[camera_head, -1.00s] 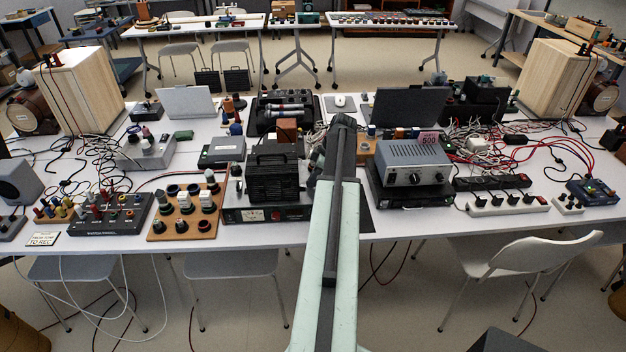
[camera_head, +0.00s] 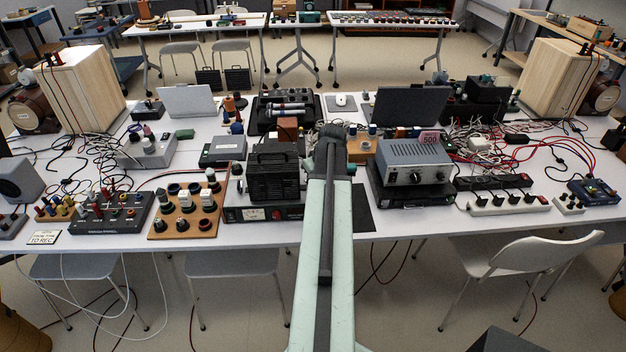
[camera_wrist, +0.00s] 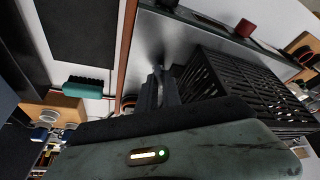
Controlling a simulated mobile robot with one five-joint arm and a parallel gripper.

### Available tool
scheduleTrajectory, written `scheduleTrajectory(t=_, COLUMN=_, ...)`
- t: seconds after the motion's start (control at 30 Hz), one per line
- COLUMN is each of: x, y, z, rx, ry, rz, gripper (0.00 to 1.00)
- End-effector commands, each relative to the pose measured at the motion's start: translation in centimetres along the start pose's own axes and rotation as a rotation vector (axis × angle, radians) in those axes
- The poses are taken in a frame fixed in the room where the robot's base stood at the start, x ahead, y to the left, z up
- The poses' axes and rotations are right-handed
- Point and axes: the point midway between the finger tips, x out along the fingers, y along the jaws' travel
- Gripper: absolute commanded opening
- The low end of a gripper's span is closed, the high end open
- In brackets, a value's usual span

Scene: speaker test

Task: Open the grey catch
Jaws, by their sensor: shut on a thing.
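In the wrist view my gripper (camera_wrist: 158,88) points away from the camera, its narrow grey fingers close together. They are shut on a small grey piece at their tips, which looks like the grey catch (camera_wrist: 158,71); it is mostly hidden and its position cannot be told. The tips are beside a black slatted box (camera_wrist: 228,85) and close to a grey panel (camera_wrist: 190,35) with a red knob. In the head view my own arm hides the fingers and the catch. The black slatted box (camera_head: 273,180) stands just left of my arm there.
A green brush (camera_wrist: 84,88) lies on the other side of my gripper. A wooden board with round parts (camera_head: 187,210) lies to the left. Cables spread over both table sides.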

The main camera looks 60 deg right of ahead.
Motion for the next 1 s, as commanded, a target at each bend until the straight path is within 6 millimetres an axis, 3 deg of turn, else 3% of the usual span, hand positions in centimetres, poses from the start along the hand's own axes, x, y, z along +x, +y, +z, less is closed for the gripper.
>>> scheduleTrajectory(t=0.73, x=-0.02, y=0.1, z=0.12, rx=0.076, ry=-0.003, rz=0.034, gripper=0.0)
scheduleTrajectory(t=0.77, x=-0.02, y=0.1, z=0.12, rx=0.076, ry=-0.003, rz=0.034, gripper=0.17)
scheduleTrajectory(t=0.8, x=-0.02, y=0.09, z=0.12, rx=0.076, ry=-0.003, rz=0.034, gripper=0.28)
scheduleTrajectory(t=1.0, x=-0.01, y=0.04, z=0.06, rx=0.076, ry=-0.001, rz=0.033, gripper=0.31)
